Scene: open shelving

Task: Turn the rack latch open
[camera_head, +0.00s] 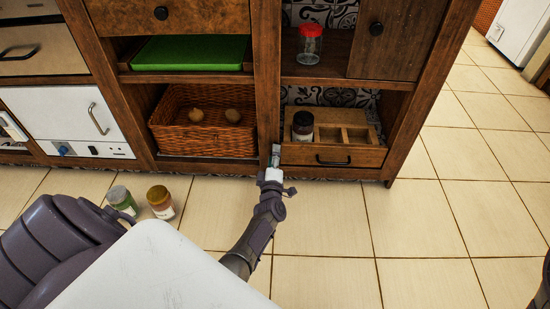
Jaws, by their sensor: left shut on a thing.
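The wooden rack (357,136) with compartments sits in the lower right bay of the shelving, above a drawer front with a dark handle. A dark jar (303,126) with a pale label stands at its left end. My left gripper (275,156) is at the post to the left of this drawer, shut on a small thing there. The fingers cover most of it; by its place it is the rack latch, though its shape and angle cannot be made out. My right gripper is not in view.
A wicker basket (193,142) with two brown round things fills the bay to the left. A green tray (191,53) and a red-lidded jar (310,44) sit above. The tiled floor at right is clear.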

